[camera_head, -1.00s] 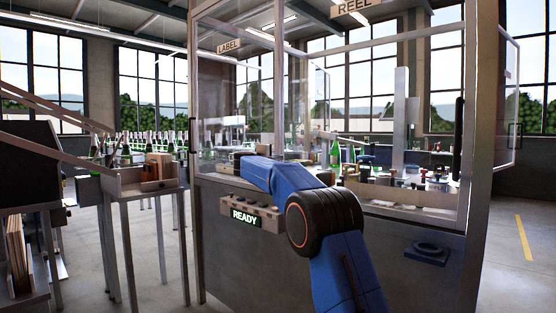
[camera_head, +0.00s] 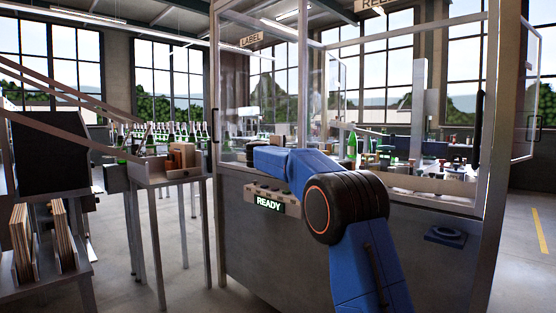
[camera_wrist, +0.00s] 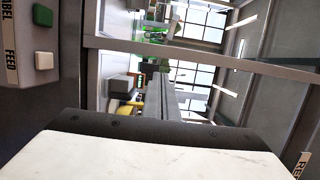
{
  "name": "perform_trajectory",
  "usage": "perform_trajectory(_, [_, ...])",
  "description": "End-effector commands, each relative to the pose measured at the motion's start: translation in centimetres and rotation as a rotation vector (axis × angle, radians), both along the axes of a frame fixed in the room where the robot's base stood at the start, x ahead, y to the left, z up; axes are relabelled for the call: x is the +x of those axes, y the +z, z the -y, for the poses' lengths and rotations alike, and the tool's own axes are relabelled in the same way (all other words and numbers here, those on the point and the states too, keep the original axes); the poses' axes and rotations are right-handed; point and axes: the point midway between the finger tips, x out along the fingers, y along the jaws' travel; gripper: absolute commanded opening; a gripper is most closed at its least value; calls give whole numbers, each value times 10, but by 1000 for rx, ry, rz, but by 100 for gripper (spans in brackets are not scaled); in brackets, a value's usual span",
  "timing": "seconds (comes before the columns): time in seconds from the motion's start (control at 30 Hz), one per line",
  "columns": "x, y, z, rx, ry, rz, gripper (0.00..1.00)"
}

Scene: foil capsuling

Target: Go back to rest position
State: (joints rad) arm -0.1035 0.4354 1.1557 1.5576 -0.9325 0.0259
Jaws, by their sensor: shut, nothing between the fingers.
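My blue arm (camera_head: 345,210) reaches up from the lower right in the head view, bent, in front of the glazed machine (camera_head: 250,240). My gripper (camera_wrist: 153,72) shows in the wrist view as two grey fingers lying together, with nothing held between them. The gripper's dark and white body fills the bottom of that view. In the head view the fingers are hidden or too small to make out.
The machine's READY display (camera_head: 268,204) is lit green. A stand with a wooden box (camera_head: 181,157) and a rack of boards (camera_head: 58,240) are at left. Floor (camera_head: 530,270) is clear at right.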

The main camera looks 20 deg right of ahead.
Motion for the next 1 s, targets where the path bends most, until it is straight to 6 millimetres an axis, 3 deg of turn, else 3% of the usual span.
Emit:
perform_trajectory(0.13, [-3, 3, 0, -6, 6, 1, 0])
perform_trajectory(0.27, [-12, 20, -5, -51, 58, -1, 0])
perform_trajectory(0.5, [-54, 62, -35, -232, 274, -41, 0])
perform_trajectory(0.63, [-84, 72, -58, -336, 401, -84, 0])
perform_trajectory(0.83, [-140, 65, -94, -488, 592, -180, 0])
perform_trajectory(1.0, [-196, 40, -122, -606, 748, -286, 0])
